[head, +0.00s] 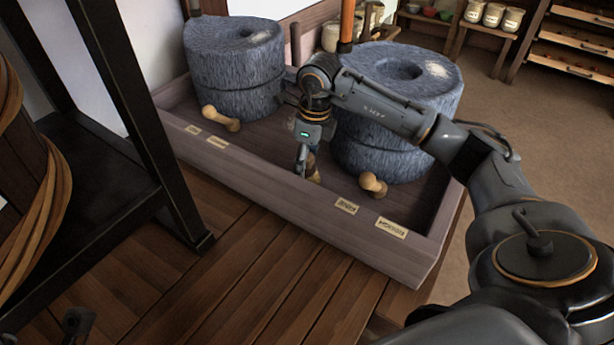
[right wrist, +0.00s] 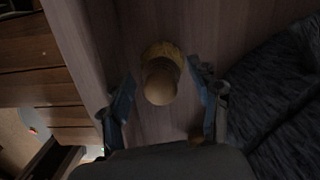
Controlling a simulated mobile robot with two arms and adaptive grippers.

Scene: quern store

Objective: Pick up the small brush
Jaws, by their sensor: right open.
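The small brush (head: 314,173) stands in the wooden trough between the two stone querns, partly hidden by my right gripper (head: 304,165). In the right wrist view the brush (right wrist: 160,83) shows from above as a round wooden handle over a pale yellow bristle head. My right gripper points down, its fingers open, one on each side of the handle with gaps between. A dark part at the lower left edge looks like my left gripper (head: 76,322); its jaws cannot be made out.
The trough (head: 300,215) has a raised front wall with labels. Stone querns (head: 235,70) and (head: 385,145) stand close on either side. Wooden knobbed pieces (head: 220,118) and (head: 373,184) lie in front of them. A black stand (head: 140,120) is at left.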

